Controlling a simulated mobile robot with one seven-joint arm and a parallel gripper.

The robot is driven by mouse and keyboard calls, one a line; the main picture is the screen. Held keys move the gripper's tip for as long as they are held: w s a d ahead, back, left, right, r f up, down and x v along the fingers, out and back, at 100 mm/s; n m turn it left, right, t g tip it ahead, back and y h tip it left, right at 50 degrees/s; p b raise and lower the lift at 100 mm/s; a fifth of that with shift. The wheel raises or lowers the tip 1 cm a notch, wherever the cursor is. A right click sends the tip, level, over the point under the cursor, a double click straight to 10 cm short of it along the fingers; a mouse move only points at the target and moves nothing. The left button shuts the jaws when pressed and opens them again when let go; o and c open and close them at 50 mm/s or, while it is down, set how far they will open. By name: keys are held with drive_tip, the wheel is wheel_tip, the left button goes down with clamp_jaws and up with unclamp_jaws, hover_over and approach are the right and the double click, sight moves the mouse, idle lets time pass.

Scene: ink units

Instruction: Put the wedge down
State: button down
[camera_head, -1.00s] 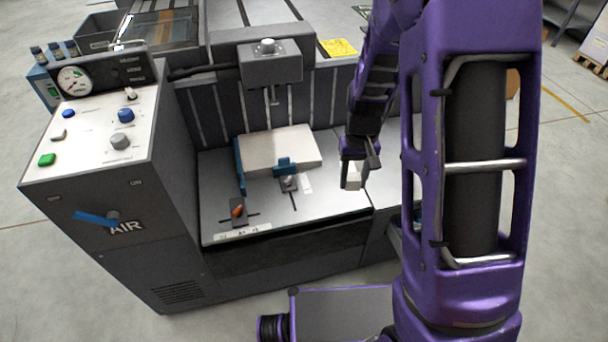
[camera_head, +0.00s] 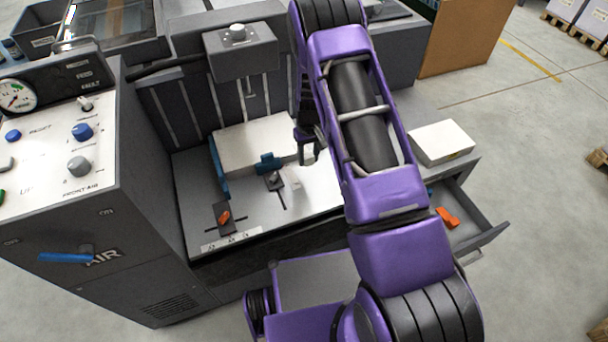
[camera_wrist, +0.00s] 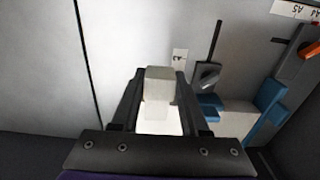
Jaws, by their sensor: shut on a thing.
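My gripper (camera_wrist: 157,98) is shut on a pale wedge-like block, the wedge (camera_wrist: 158,88), which sticks out between the two dark fingers in the wrist view. In the head view my gripper (camera_head: 308,148) hangs over the right part of the machine's bed (camera_head: 325,185), just right of a white slab. The wedge is mostly hidden there by the fingers and arm. In the wrist view the bare grey bed lies beyond the wedge. I cannot tell whether the wedge touches the bed.
The white slab (camera_head: 250,145) lies against a blue stop (camera_head: 218,168), with a blue clamp (camera_head: 268,163) at its front edge. An orange-handled knob (camera_head: 224,216) is at front left. At right are a white box (camera_head: 441,142) and an open drawer (camera_head: 480,225) holding an orange item (camera_head: 447,217).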

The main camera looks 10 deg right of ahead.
sight(308, 183)
wheel_tip(308, 183, down, 10)
drive_tip(key=shift+w+f+b, duration=0.1)
drive_tip(key=shift+b, duration=0.6)
drive_tip(key=shift+f, duration=0.1)
drive_tip(key=shift+c, duration=2.1)
unclamp_jaws()
wheel_tip(308, 183, up, 12)
drive_tip(key=shift+r+p, duration=0.2)
drive_tip(key=shift+p, duration=0.7)
